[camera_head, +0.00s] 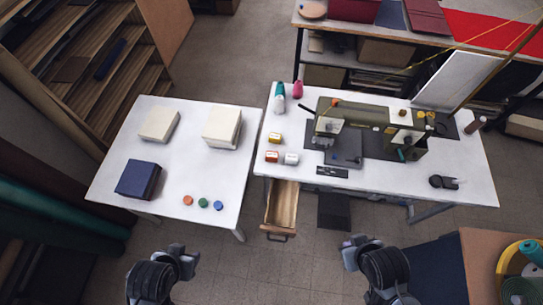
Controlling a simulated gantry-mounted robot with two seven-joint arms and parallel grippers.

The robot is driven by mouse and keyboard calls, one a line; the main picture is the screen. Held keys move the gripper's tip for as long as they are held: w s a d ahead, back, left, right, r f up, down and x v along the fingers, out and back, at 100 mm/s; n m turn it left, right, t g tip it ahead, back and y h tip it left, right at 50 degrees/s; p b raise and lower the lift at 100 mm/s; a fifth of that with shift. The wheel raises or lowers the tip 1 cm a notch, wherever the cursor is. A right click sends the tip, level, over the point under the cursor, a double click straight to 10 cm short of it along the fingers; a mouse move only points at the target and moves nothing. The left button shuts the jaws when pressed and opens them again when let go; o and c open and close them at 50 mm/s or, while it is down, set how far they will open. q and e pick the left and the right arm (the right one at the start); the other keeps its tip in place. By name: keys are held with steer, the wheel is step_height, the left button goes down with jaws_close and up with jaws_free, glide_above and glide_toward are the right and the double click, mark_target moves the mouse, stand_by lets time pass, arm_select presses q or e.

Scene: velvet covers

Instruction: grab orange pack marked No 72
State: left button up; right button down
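No marking "No 72" is legible at this size. A small yellow-orange pack (274,138) with a pale label lies on the sewing table, with a similar red pack (272,156) and a white-grey pack (291,158) just in front of it. A small orange round piece (187,200) lies near the front of the left table. My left gripper (180,251) is at the lower left, in front of the left table. My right gripper (355,241) is in front of the sewing table. Both are apart from the packs. Their finger openings are unclear, and I see nothing held.
A drawer (281,207) stands open from the sewing table's front left. A sewing machine (370,116) fills the table's middle. Green and teal spools (280,97) and a pink spool (297,89) stand behind the packs. The left table (170,185) has a bare centre.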

arm_select(q)
steer(key=shift+d, duration=0.1)
stand_by(0.3)
steer(key=o, duration=0.5)
steer(key=shift+c, duration=0.2)
steer(key=o, duration=0.5)
steer(key=shift+o, duration=0.2)
